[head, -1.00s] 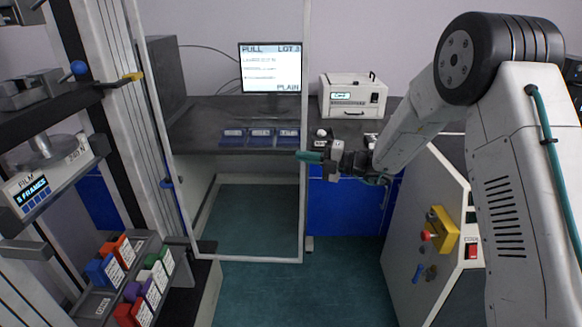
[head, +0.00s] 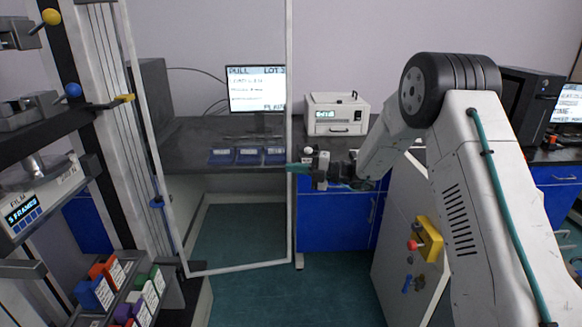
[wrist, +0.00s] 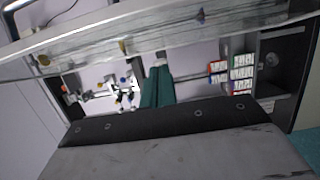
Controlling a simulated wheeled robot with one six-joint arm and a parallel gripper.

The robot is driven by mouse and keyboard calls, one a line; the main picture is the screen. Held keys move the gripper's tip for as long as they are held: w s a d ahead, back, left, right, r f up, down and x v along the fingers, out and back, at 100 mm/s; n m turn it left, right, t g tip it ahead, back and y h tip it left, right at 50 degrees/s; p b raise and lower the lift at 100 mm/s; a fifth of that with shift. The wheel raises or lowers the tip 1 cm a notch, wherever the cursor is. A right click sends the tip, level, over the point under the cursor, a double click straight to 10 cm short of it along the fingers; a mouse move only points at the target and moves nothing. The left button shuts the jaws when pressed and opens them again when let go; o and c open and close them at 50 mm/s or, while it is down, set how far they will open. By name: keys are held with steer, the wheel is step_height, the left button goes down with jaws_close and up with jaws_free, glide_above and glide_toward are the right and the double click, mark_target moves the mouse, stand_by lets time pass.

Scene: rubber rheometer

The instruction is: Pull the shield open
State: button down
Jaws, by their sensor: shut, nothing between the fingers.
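The shield (head: 238,268) is a clear panel in a thin pale frame, hinged beside the testing machine on the left. It stands swung out from the machine, with its free edge upright near the picture's middle. My gripper (head: 293,168) has teal fingers, closed together with nothing between them. In the head view its fingertips overlap the shield's free edge; I cannot tell whether they touch it. The fingers also show in the wrist view (wrist: 157,86), pointing toward the machine. A pale, clear-edged band, probably the shield (wrist: 160,40), crosses above them there.
The testing machine (head: 100,150) with a rack of coloured boxes (head: 120,290) is at left. A dark bench (head: 190,135) behind carries a monitor (head: 257,88), blue trays (head: 235,156) and a white instrument (head: 336,115). A grey cabinet (head: 400,225) stands at right. Floor between is clear.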

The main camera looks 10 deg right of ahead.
steer(key=w+v, duration=0.1)
steer(key=v, duration=0.9)
steer(key=s+f+n+g+h, duration=0.1)
steer(key=s+f+n+g, duration=0.3)
steer(key=s+n, duration=0.4)
steer(key=s+a+r+n+g+h, duration=0.1)
steer(key=s+r+n+g+h, duration=0.15)
steer(key=s+n, duration=0.45)
steer(key=s+a+r+n+g+h, duration=0.1)
steer(key=s+r+n+g+h, duration=0.15)
steer(key=s+n, duration=0.5)
steer(key=s+d+r+n+t+h, duration=0.1)
steer(key=s+r+n+h, duration=0.2)
steer(key=s+n, duration=0.3)
steer(key=s+d+r+n+t+h, duration=0.1)
steer(key=s+d+r+n+h, duration=0.1)
steer(key=s+n, duration=0.4)
steer(key=s+d+r+n+t+h, duration=0.1)
steer(key=s+r+n+h, duration=0.3)
steer(key=s, duration=1)
steer(key=shift+s+d+r+n+t+h, duration=0.3)
steer(key=shift+d+n+h, duration=0.15)
steer(key=shift+n+h, duration=0.45)
